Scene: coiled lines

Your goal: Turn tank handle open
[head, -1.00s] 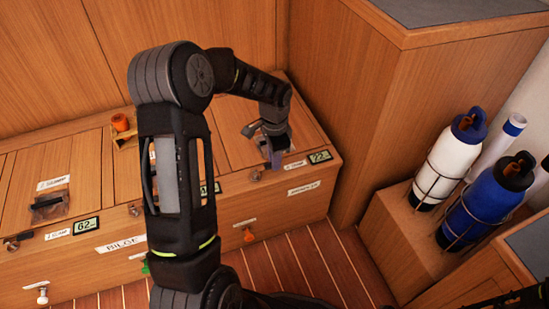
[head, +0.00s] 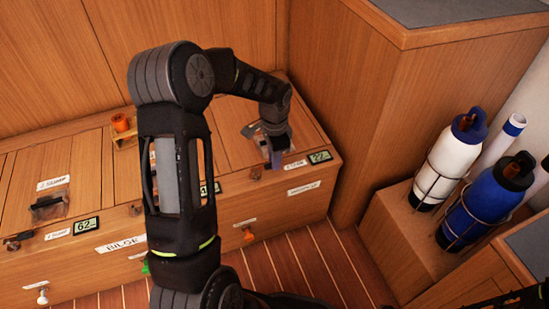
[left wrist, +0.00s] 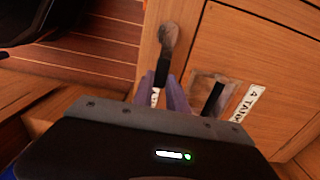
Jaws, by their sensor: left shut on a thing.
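The tank handle has a grey round pivot and a black grip (left wrist: 164,67) in the left wrist view, on the wooden front beside the "4 TANK" label (left wrist: 248,103). My left gripper (left wrist: 170,88) has its purple-grey fingers shut on the end of the black grip. In the head view my left gripper (head: 275,158) reaches down at the front top edge of the locker, left of the display reading 22 (head: 319,156). The handle's pivot (head: 256,173) shows just left of the fingertips there; its grip is mostly hidden by them. My right gripper is not in view.
The long wooden locker (head: 230,262) has other handles, labels and a display reading 62 (head: 86,226). An orange cup (head: 120,122) stands on top. A tall cabinet (head: 345,110) rises at right, near white (head: 455,155) and blue (head: 480,210) bottles in wire holders.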

